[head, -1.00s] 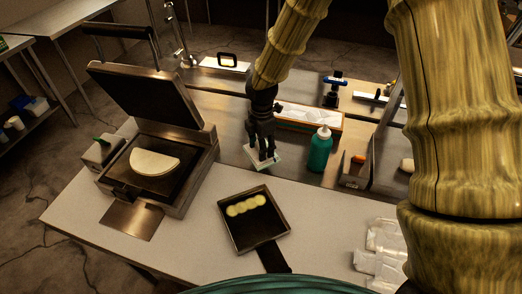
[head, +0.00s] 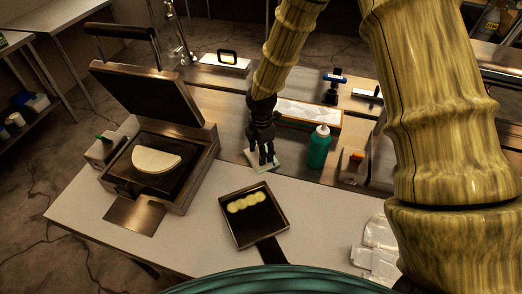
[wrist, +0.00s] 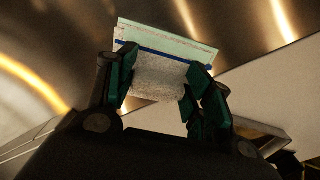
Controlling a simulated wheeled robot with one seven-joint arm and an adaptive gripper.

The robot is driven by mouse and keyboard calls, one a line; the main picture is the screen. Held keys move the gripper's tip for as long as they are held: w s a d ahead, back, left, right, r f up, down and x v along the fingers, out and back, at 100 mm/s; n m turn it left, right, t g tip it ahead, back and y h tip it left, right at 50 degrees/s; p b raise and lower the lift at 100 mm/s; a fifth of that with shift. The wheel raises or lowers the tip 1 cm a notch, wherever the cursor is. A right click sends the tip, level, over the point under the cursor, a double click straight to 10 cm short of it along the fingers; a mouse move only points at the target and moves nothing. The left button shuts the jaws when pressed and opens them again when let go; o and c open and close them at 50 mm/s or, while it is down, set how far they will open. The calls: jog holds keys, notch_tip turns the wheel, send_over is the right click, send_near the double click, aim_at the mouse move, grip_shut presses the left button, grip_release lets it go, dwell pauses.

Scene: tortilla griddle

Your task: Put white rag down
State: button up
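The white rag (head: 262,161) lies on the metal counter just behind the white work surface. It is pale, and the wrist view shows it (wrist: 160,75) with a blue stripe and a light green-white far edge. My gripper (head: 264,158) points down directly over the rag, with its fingertips at or very near it. In the wrist view the two fingers of my gripper (wrist: 162,75) stand apart, and part of the rag shows between them. The fingers cover some of the rag's sides.
A green bottle (head: 319,147) stands close right of my gripper. A long tray (head: 309,113) lies behind. A square pan (head: 231,222) with pale round slices is in front. The open griddle press (head: 196,172), holding a folded tortilla (head: 156,160), stands left.

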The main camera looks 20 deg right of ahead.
jog(key=shift+o, duration=0.9)
jog(key=shift+r, duration=0.1)
notch_tip(320, 180, up, 12)
jog(key=b, duration=0.4)
